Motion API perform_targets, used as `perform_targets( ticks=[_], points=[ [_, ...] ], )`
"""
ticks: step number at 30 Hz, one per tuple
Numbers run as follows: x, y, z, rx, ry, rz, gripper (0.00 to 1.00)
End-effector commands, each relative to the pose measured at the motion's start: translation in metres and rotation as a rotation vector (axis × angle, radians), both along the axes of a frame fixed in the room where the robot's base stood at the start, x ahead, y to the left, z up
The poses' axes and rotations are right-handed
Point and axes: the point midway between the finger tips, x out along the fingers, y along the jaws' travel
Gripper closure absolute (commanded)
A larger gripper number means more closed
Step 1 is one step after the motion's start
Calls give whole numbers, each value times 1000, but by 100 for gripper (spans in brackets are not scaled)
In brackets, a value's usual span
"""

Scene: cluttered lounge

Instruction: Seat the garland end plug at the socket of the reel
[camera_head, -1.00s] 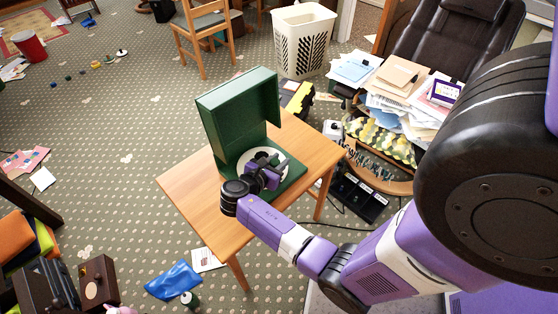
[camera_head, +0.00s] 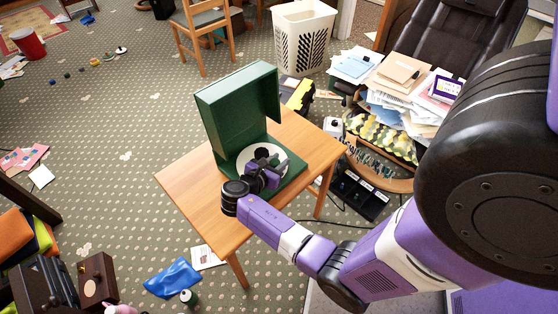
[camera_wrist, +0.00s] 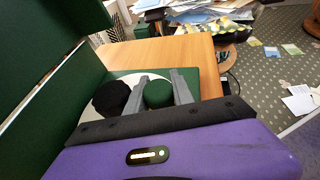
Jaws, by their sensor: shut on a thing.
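The reel shows as a white disc (camera_head: 246,161) with a dark central hub, inside an open green case (camera_head: 238,112) on the wooden table. In the wrist view the black hub (camera_wrist: 110,97) stands to the left of my fingers. My gripper (camera_head: 268,176) is over the front part of the case, at the near side of the disc. In the wrist view my gripper (camera_wrist: 159,90) is shut on a green, round-ended piece (camera_wrist: 158,94), which looks like the garland end plug. It is beside the hub and apart from it. I cannot make out the socket opening.
The case's raised lid stands behind and left of the reel. Bare table top (camera_head: 190,190) lies to the left. A cluttered side table with papers (camera_head: 395,85) is at right, a white basket (camera_head: 303,38) behind. A blue bag (camera_head: 172,279) lies on the floor.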

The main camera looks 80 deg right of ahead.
Motion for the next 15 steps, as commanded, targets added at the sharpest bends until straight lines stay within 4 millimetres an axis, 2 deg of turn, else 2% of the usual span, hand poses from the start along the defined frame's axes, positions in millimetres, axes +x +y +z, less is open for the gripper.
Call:
perform_targets(
  ticks=[1,4,5,15],
  points=[
    [0,0,-1,0,0,0,70],
    [0,0,0,0,0,0,50],
    [0,0,0,0,0,0,46],
    [2,1,0,0,-1,4,46]
  ],
)
